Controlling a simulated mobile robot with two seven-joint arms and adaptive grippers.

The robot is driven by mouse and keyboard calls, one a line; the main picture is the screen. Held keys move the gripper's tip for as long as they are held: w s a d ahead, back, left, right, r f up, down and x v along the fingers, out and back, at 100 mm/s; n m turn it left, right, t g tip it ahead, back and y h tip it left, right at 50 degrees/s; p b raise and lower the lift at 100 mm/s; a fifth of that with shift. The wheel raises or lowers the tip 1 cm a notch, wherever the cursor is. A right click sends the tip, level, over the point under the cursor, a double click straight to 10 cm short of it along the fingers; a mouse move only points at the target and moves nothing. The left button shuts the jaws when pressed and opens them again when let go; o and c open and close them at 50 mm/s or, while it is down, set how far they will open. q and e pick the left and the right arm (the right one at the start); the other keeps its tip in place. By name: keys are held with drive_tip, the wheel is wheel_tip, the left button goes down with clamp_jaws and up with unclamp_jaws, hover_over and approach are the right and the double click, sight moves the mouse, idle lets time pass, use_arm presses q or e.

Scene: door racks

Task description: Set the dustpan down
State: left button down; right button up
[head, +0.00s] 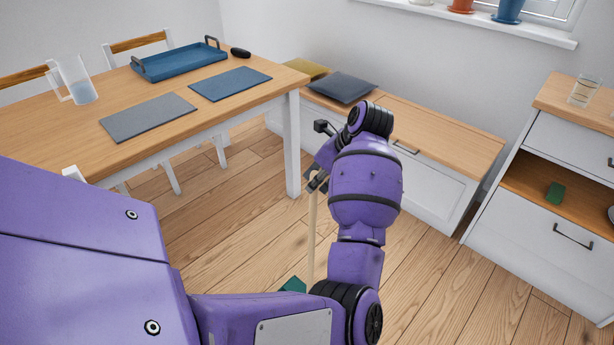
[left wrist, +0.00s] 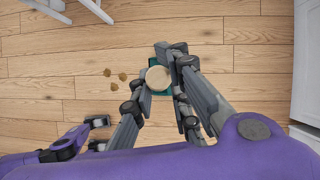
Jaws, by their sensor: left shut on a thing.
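The dustpan has a long pale wooden handle (head: 312,235) that stands close to upright, with its green pan (head: 293,285) low by the floor. My arm hides much of the pan. My left gripper (head: 317,180) is shut around the upper handle. In the left wrist view I look down on the round handle top (left wrist: 158,78) between the fingers, with the green pan (left wrist: 160,47) partly hidden below. Whether the pan touches the floor I cannot tell.
Small brown crumbs (left wrist: 107,72) lie on the wooden floor left of the pan. A table (head: 262,100) with mats and a blue tray (head: 180,62) stands at left. A low bench (head: 450,145) and a white cabinet (head: 535,215) stand at right. Bare floor lies between them.

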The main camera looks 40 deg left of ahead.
use_arm(q)
drive_tip(key=c, duration=1.6)
unclamp_jaws()
drive_tip(key=shift+c, duration=0.2)
